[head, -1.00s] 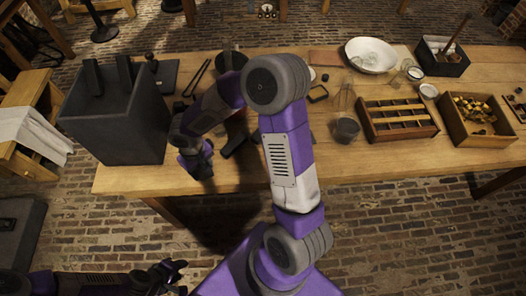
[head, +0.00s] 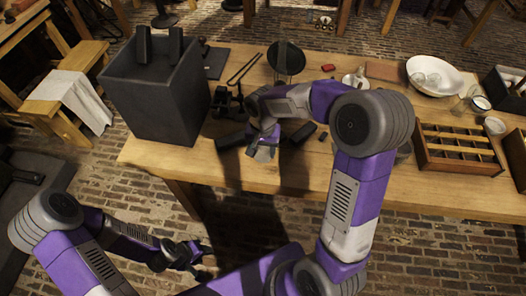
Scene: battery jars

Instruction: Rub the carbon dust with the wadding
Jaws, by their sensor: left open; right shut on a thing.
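My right gripper (head: 263,146) is low over the front of the workbench. It is shut on a small pale grey piece (head: 264,154), which may be the wadding; its outline is unclear. Dark blocks lie on either side of it, one on the left (head: 231,141) and one on the right (head: 299,134). I cannot make out the carbon dust; my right arm hides part of the bench. My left gripper (head: 198,258) is open and empty, above the brick floor in front of the bench.
A large dark grey box (head: 155,105) stands at the bench's left end. Behind my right gripper are a small black stand (head: 228,103), tongs (head: 243,69) and a round black pan (head: 286,60). A white bowl (head: 434,76) and a divided wooden tray (head: 459,168) are to the right.

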